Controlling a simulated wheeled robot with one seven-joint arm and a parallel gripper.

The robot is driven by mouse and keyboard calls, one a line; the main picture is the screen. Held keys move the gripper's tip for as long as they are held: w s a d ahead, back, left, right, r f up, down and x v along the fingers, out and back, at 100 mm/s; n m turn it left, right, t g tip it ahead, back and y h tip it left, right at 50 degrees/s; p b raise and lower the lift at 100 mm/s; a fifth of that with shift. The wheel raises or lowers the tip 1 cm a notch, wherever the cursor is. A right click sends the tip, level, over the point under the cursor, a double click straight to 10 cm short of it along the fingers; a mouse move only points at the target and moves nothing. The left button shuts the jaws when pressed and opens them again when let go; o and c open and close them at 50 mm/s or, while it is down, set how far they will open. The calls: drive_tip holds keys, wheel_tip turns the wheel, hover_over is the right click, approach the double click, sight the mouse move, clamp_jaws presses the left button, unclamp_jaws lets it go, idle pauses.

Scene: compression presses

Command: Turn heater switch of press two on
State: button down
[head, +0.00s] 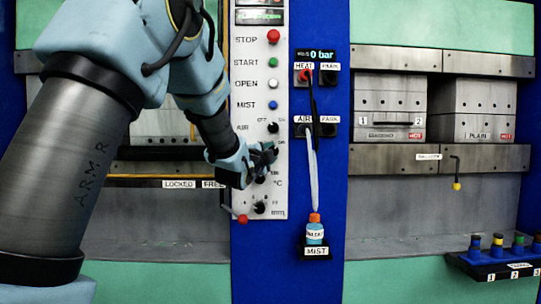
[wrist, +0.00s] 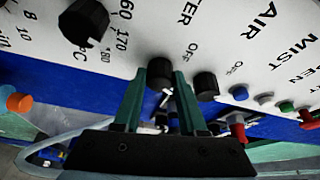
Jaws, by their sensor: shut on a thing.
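The heater switch is a small black knob (wrist: 158,72) on the white control panel (head: 246,95), with a partly hidden label ending in "TER" and an "OFF" mark beside it in the wrist view. My gripper (wrist: 168,82), with dark green fingers, is shut on this knob at the panel face. In the head view my gripper (head: 268,154) covers the heater switch, between the air knob (head: 272,127) above and the °C knob (head: 260,179) below. The air knob (wrist: 206,85) is close beside my fingers in the wrist view. I cannot read the switch's setting.
Stop, start, open and mist buttons line the panel's upper part. A red-tipped lever (head: 242,218) sticks out low on the panel. Right of it are hose sockets (head: 317,76) and a mist bottle (head: 315,233). A rack of coloured-top items (head: 492,264) is at the lower right.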

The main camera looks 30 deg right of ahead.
idle(0.4)
drive_tip(key=shift+c, duration=2.3)
unclamp_jaws()
drive_tip(key=b+v, duration=0.3)
drive_tip(key=v, duration=0.7)
drive_tip(key=shift+s+a, duration=0.25)
drive_tip(key=shift+s, duration=0.05)
